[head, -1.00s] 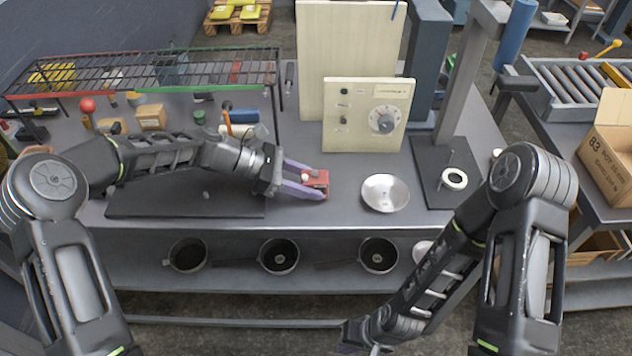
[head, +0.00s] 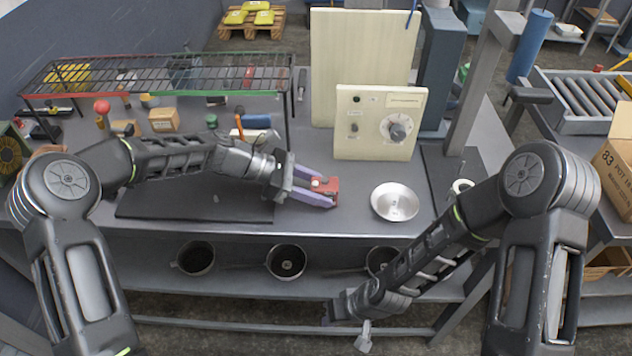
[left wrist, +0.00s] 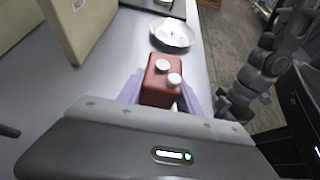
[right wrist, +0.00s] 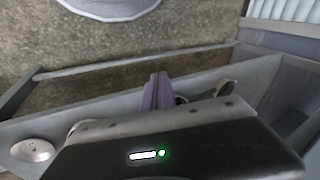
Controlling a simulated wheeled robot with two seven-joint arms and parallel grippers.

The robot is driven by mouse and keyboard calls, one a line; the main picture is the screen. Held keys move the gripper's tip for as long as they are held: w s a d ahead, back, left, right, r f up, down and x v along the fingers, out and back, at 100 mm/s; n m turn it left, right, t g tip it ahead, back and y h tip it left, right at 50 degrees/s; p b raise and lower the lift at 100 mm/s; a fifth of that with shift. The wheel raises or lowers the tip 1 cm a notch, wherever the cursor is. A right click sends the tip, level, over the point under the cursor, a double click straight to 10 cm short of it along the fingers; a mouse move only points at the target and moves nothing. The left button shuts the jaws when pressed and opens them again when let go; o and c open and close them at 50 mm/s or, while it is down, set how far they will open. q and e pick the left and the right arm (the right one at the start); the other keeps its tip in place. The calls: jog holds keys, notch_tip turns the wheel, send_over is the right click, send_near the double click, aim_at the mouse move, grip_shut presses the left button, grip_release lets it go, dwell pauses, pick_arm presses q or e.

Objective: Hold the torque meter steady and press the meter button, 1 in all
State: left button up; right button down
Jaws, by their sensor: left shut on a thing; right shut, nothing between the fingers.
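The torque meter appears to be a small red box (head: 325,187) with white round knobs or buttons on it, near the front edge of the bench. It shows closely in the left wrist view (left wrist: 161,84), with two white caps. My left gripper (head: 318,192) is shut on it, with a purple finger on each side. Whether it rests on the bench or is slightly lifted I cannot tell. My right gripper (right wrist: 157,92) is shut and empty, its purple fingers together. In the head view it is low, in front of the bench and below its top, well away from the meter.
A cream panel with a dial (head: 380,123) stands behind the meter. A shiny round dish (head: 395,201) lies to its right. A wire rack (head: 160,72) stands at the back left over small items. Several dark pans (head: 195,258) sit on the lower shelf.

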jog(key=w+a+r+n+y, duration=0.1)
jog(key=w+a+r+n, duration=0.3)
jog(key=a+r, duration=0.3)
jog(key=w+a+r+n+y, duration=0.1)
jog(key=w+a+r+n, duration=0.25)
jog(key=a+r, duration=0.4)
notch_tip(320, 180, up, 24)
jog(key=n+t, duration=0.6)
jog(key=n, duration=0.2)
send_over(315, 184)
jog(key=shift+s+d+r+h, duration=0.1)
jog(key=shift+s+d+h, duration=0.05)
jog(key=shift+d+h, duration=0.25)
jog(key=shift+f, duration=4.4)
jog(key=shift+f, duration=0.15)
jog(key=shift+f, duration=0.25)
